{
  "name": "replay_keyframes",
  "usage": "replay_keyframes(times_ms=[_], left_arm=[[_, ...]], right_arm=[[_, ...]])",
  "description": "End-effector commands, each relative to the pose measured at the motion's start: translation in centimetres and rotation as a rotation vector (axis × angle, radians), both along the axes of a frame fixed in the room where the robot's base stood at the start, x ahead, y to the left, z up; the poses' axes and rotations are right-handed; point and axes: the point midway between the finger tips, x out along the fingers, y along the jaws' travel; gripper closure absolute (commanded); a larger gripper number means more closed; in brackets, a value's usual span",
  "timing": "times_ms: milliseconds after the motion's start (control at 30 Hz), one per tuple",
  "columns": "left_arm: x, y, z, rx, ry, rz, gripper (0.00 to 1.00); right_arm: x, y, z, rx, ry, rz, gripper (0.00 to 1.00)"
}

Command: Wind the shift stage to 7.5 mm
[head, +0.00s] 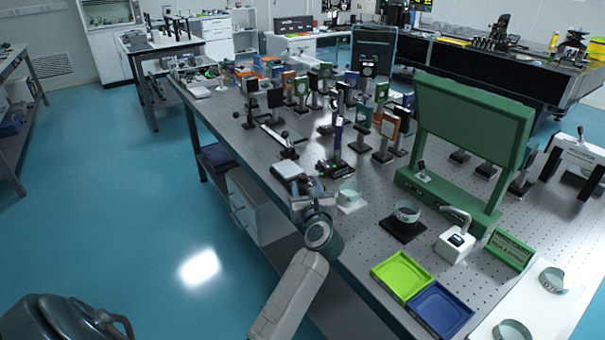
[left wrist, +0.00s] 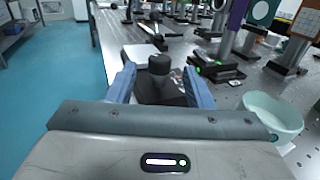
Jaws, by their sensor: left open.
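My left gripper (head: 312,188) is open at the left edge of the perforated optical table (head: 365,240). In the left wrist view its two blue fingers (left wrist: 160,85) stand on either side of a dark round knob (left wrist: 159,64) on a dark body, with gaps visible at the sides. Just right of it is a low black stage with green lights (left wrist: 215,68), which in the head view (head: 335,168) carries a post with a purple plate (head: 338,136). I cannot read any scale or travel value. My right gripper is not in view.
A white-topped block (head: 288,170) lies just behind my left gripper. A pale ring-shaped dish (head: 349,193) is close on its right. Several posts with optics crowd the table behind. A green frame (head: 470,135), a green tray (head: 403,275) and a blue tray (head: 440,309) are to the right.

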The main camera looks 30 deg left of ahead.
Motion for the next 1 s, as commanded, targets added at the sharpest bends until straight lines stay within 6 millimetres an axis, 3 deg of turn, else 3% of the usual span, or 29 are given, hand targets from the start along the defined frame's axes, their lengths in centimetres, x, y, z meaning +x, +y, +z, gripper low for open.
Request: replay_keyframes(times_ms=[300,667,700,900,1000], left_arm=[[3.4,3.3,0.1,0.001,0.0,0.0,0.53],[3.8,3.8,0.0,0.001,0.0,-0.001,0.53],[3.8,3.8,0.0,0.001,0.0,-0.001,0.55],[3.8,3.8,0.0,0.001,0.0,-0.001,0.94],[3.8,3.8,0.0,0.001,0.0,-0.001,0.96]], right_arm=[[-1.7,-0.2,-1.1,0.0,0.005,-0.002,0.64],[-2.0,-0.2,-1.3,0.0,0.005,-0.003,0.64],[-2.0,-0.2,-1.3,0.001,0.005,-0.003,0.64],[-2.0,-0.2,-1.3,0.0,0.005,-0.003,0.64],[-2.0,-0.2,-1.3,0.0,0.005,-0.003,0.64]])
